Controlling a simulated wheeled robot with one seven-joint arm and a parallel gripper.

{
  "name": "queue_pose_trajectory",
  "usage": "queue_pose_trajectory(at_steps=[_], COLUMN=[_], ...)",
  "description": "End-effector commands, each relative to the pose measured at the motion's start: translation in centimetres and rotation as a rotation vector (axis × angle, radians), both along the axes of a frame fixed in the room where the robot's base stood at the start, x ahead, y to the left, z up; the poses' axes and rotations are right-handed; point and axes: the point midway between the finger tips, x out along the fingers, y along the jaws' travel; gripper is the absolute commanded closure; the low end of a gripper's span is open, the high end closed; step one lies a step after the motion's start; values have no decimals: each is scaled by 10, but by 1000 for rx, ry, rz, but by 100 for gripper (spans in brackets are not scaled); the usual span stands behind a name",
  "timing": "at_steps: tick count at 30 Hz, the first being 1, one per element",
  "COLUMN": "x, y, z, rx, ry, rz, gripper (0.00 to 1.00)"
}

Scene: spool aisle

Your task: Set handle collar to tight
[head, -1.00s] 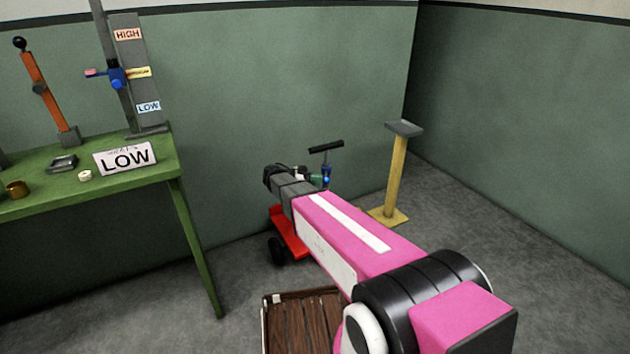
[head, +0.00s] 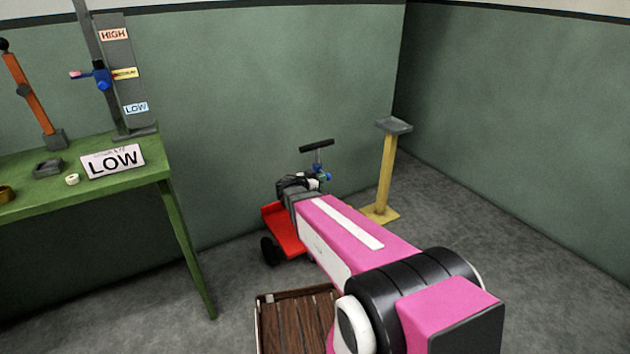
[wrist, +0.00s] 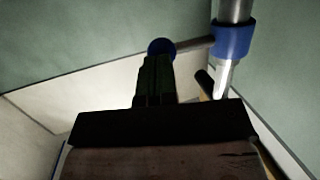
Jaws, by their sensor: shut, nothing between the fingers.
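The blue handle collar (wrist: 233,40) sits around a silver upright post (wrist: 224,82) in the wrist view. A short lever sticks out to its left and ends in a blue round knob (wrist: 160,47). My gripper's dark green fingers (wrist: 155,66) are shut and empty, with their tips at the knob; I cannot tell whether they touch it. In the head view the collar (head: 320,169) shows small under the black T-shaped handle (head: 316,146) of a red wheeled cart (head: 283,231). My wrist partly hides the cart there. No marking for tight is legible.
A yellow post with a grey top (head: 386,170) stands right of the cart. A green bench (head: 130,177) at left bears a LOW sign (head: 113,161) and a scale marked HIGH and LOW (head: 122,70). A wooden slatted platform (head: 293,325) is low in front. The wall is close behind.

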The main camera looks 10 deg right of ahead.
Motion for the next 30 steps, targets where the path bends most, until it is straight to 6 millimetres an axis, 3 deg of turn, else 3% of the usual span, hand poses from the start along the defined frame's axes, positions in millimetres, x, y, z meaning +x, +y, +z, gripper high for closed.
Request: queue_pose_trajectory(at_steps=[6, 30], x=[-2, 11], y=[-14, -50], z=[1, 0], rx=[0, 0], ry=[0, -1], rz=[134, 129], gripper=[100, 100])
